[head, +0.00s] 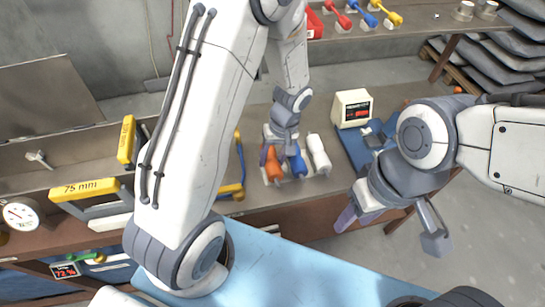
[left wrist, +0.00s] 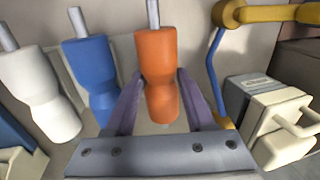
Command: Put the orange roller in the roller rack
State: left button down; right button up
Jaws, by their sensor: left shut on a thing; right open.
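The orange roller (head: 272,167) is on the bench to the left of the blue roller (head: 298,163) and the white roller (head: 318,154). My left gripper (head: 280,150) is over the orange roller and hides part of it. In the left wrist view, its two fingers close on the sides of the orange roller (left wrist: 157,70), whose metal pin points up. The blue roller (left wrist: 92,75) and white roller (left wrist: 40,95) stand beside it there. I cannot make out the rack clearly. My right gripper (head: 390,225) is open and empty, in front of the bench.
A cream box with a display (head: 351,108) stands right of the rollers. A yellow and blue tool (head: 236,175) lies close to their left. A yellow-edged 75 mm gauge (head: 85,188) and a dial (head: 18,214) are further left. Several coloured handled tools (head: 365,14) lie on the back table.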

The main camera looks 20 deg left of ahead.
pick_arm(q)
jog(key=shift+f, duration=0.1)
jog(key=shift+c, duration=0.9)
grip_release()
notch_tip(320, 180, up, 10)
jog(key=w+d+b, duration=0.1)
jog(key=shift+d, duration=0.35)
jog(key=shift+w, duration=0.1)
jog(key=s+d+r+m+h, duration=0.1)
jog(key=s+d+r+m, duration=0.1)
jog(key=s, duration=0.4)
jog(key=s+d+r+m+h, duration=0.1)
jog(key=s+d+r+m, duration=0.1)
jog(key=s+d+m, duration=0.3)
jog(key=s+d+r+m+t, duration=0.1)
jog(key=s+d+r+m, duration=0.2)
jog(key=s+m, duration=0.4)
jog(key=shift+s+d+h, duration=0.25)
jog(key=shift+s+h, duration=0.15)
jog(key=shift+s, duration=0.3)
